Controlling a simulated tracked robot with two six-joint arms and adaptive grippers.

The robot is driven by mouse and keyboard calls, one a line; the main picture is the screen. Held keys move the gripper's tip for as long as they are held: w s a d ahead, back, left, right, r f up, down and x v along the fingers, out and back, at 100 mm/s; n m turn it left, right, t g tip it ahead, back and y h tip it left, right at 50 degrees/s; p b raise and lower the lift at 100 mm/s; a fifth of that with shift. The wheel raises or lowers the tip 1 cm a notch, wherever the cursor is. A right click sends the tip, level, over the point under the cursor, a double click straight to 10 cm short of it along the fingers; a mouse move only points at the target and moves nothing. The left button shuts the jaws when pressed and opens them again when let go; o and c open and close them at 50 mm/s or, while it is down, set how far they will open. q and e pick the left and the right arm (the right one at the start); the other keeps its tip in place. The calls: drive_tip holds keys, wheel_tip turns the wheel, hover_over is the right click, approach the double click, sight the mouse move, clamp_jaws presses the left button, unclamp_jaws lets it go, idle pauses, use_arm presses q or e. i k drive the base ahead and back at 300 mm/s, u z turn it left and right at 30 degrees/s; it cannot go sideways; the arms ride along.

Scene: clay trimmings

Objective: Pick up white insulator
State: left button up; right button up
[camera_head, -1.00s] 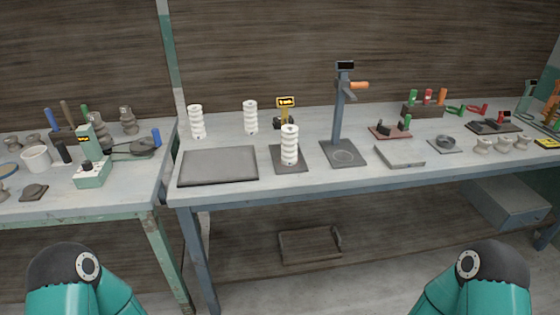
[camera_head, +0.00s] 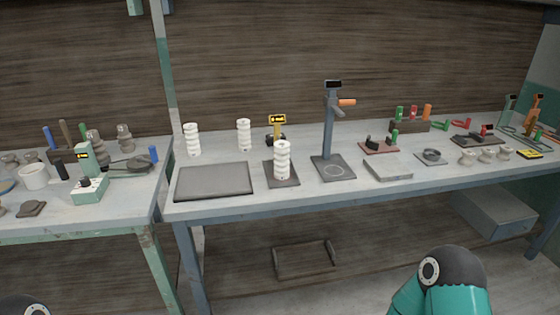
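Three tall white ribbed insulators stand upright on the grey table (camera_head: 300,204). One white insulator (camera_head: 192,140) is at the back left. A second white insulator (camera_head: 244,134) is at the back, right of the first. A third white insulator (camera_head: 282,160) stands nearer the front on a dark square plate (camera_head: 270,178) with a small yellow display behind it. My arms show only as joint parts at the bottom edge, well in front of the table. Neither gripper is in view.
A flat dark grey mat (camera_head: 214,181) lies left of the plate. A tall grey stand (camera_head: 328,138) with an orange handle rises to the right. Short pale insulators (camera_head: 487,155) sit farther right. A green device (camera_head: 88,176) stands on the left table.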

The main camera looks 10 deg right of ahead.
sight(282, 162)
drive_tip(key=u, duration=0.05)
drive_tip(key=i, duration=1)
drive_tip(key=z, duration=0.05)
